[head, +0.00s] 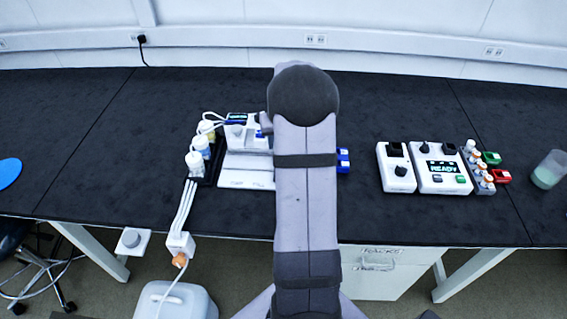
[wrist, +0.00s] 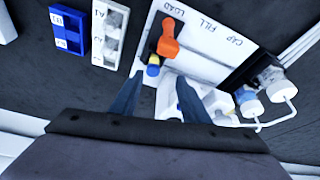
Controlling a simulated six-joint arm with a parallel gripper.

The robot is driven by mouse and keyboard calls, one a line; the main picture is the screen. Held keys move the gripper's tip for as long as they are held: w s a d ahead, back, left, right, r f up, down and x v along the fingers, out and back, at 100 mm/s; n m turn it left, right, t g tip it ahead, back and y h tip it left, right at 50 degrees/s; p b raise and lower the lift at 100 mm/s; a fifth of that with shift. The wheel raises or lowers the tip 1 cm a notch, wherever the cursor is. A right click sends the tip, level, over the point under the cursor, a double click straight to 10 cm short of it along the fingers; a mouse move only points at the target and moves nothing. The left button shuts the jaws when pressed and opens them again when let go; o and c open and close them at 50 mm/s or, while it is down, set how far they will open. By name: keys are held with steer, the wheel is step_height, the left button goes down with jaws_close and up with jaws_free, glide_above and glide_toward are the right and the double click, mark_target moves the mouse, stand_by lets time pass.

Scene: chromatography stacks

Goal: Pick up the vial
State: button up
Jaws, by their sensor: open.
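In the wrist view my gripper (wrist: 158,77) is open, with its two dark fingers apart and pointing at a white station plate (wrist: 203,45) lettered LOAD, FILL and CAP. A small piece with a blue and a yellow part (wrist: 152,67) shows just beyond and between the fingertips; it may be the vial, but I cannot tell for sure. An orange part (wrist: 165,38) stands right beyond it at the LOAD end. Nothing is held. In the head view the station (head: 248,172) shows left of my arm, which hides the gripper and the right part of the station.
A blue rack (wrist: 67,30) and a white rack (wrist: 108,35) stand left of the station in the wrist view. Bottles with tubes (head: 200,150) stand left of it in the head view. A READY device (head: 442,171), small vials (head: 479,170) and a beaker (head: 548,170) stand right.

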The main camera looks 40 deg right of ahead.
steer(key=shift+d+p+x, duration=0.25)
steer(key=shift+p+x, duration=0.2)
steer(key=shift+x, duration=0.9)
steer(key=shift+d+p+x, duration=0.25)
steer(key=shift+p+x, duration=0.25)
steer(key=shift+x, duration=0.9)
steer(key=shift+d+p+x, duration=0.25)
steer(key=shift+p+x, duration=0.2)
steer(key=shift+x, duration=0.9)
steer(key=shift+s+r, duration=0.1)
steer(key=shift+s, duration=0.05)
jaws_close()
